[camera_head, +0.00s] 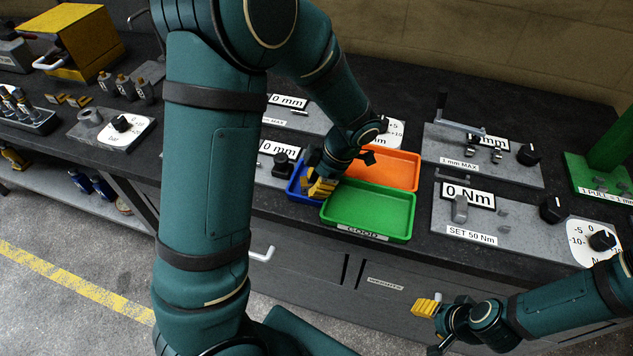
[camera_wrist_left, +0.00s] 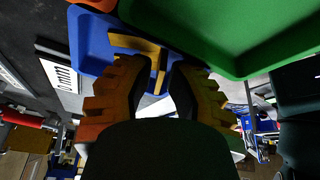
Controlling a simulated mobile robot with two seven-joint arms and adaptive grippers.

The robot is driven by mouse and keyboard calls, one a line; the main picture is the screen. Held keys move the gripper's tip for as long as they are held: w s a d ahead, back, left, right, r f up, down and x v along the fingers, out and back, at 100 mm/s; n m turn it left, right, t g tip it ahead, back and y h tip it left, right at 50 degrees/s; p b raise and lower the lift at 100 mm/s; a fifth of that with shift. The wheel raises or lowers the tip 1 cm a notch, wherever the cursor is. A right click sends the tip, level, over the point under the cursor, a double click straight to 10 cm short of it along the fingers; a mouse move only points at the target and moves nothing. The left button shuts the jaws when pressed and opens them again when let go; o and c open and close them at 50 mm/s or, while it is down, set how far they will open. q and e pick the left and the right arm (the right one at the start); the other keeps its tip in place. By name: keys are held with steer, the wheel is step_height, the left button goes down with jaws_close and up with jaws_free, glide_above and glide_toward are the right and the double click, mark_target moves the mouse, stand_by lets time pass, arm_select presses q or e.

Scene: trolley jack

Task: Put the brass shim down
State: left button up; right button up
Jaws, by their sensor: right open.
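The brass shim (camera_wrist_left: 140,45) shows in the left wrist view as a yellow T-like shape against the blue tray (camera_wrist_left: 88,45), between and just beyond my left fingertips. My left gripper (camera_wrist_left: 157,72) has its yellow fingers apart, with a gap on each side of the shim. In the head view my left gripper (camera_head: 322,187) is low over the blue tray (camera_head: 295,186), and I cannot pick out the shim there. My right gripper (camera_head: 426,307) is open and empty in front of the bench, far from the trays.
A green tray (camera_head: 370,210) labelled GOOD and an orange tray (camera_head: 400,168) adjoin the blue one. Gauge plates stand behind and at the right, including one marked SET 50 Nm (camera_head: 485,220). Small brass pieces (camera_head: 80,101) lie at the far left near a yellow box (camera_head: 75,40).

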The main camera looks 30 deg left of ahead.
arm_select(q)
steer(key=shift+r, duration=0.15)
steer(key=p+v, duration=0.2)
steer(key=v, duration=1)
steer(key=shift+s+a, duration=0.1)
